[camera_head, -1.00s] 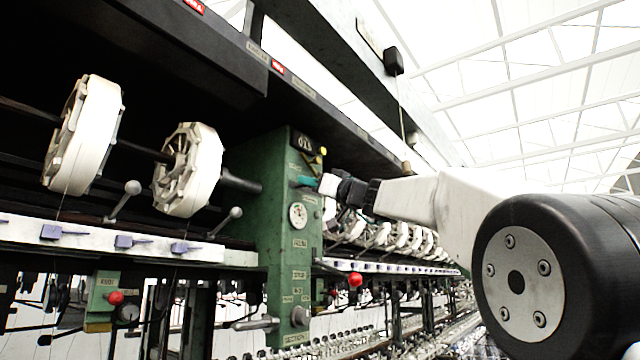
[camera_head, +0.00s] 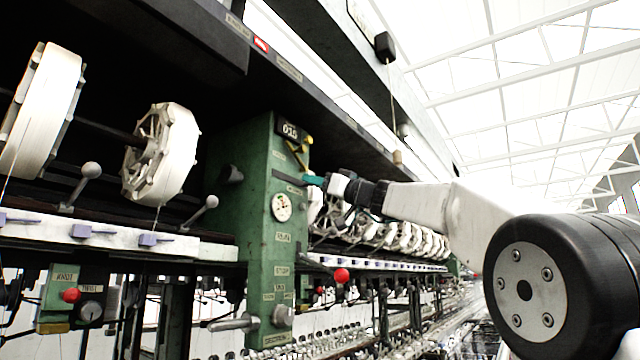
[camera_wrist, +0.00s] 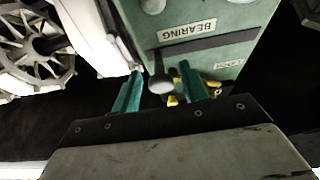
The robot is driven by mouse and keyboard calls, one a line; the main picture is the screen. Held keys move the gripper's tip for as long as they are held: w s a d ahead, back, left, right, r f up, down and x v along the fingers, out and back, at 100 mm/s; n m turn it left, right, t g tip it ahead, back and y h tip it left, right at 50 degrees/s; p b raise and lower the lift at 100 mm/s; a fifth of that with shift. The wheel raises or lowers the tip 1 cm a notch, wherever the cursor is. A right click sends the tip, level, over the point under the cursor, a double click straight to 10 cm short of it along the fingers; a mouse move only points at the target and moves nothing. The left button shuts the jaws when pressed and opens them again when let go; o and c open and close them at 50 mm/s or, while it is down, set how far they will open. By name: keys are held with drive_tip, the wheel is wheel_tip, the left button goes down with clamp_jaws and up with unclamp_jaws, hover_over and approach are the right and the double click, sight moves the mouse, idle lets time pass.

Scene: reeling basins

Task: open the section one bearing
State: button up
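A green post (camera_head: 262,235) with a 015 number plate stands between the reel bays. In the wrist view a label reading BEARING (camera_wrist: 187,30) appears upside down on the green face, above a dark slot. A grey round knob (camera_wrist: 160,83) sits between the two teal fingers of my gripper (camera_wrist: 161,72). The fingers are apart, with the knob between them; I cannot tell whether either touches it. Yellow parts (camera_wrist: 174,99) lie just behind the right finger. In the head view my gripper (camera_head: 316,181) is at the post's upper right edge, near a yellow-tipped lever (camera_head: 300,152).
White reels (camera_head: 160,153) hang left of the post, and one is close to the left of my fingers in the wrist view (camera_wrist: 98,35). A white rail (camera_head: 200,250) runs along the machine.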

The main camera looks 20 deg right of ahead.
drive_tip(key=v, duration=0.7)
drive_tip(key=shift+s+d+f, duration=0.15)
drive_tip(key=shift+s+d, duration=0.05)
drive_tip(key=shift+s, duration=0.1)
idle(0.3)
drive_tip(key=s+a+f+m+g+h, duration=0.1)
drive_tip(key=s+a+f+g, duration=0.3)
drive_tip(key=f, duration=0.5)
drive_tip(key=s+a+f+m+g+h, duration=0.1)
drive_tip(key=s+a+f+g, duration=0.3)
drive_tip(key=f, duration=0.5)
drive_tip(key=s+a+f+g+h, duration=0.1)
drive_tip(key=s+a+f+g, duration=0.1)
drive_tip(key=s+a+f, duration=0.55)
drive_tip(key=s+d+f+m+g+h, duration=0.1)
drive_tip(key=s+d+f+g+h, duration=0.1)
drive_tip(key=s+f, duration=0.5)
drive_tip(key=s+d+f+m+g+h, duration=0.2)
drive_tip(key=s+f, duration=0.6)
drive_tip(key=f, duration=0.5)
drive_tip(key=s+d+f+m+g+h, duration=0.1)
drive_tip(key=s+d+f+g+h, duration=0.2)
drive_tip(key=s+d+f+h, duration=0.2)
drive_tip(key=s+f, duration=0.3)
drive_tip(key=f, duration=0.2)
drive_tip(key=shift+s+f+m+h, duration=0.2)
drive_tip(key=shift+f+m+h, duration=0.1)
drive_tip(key=shift+m, duration=0.1)
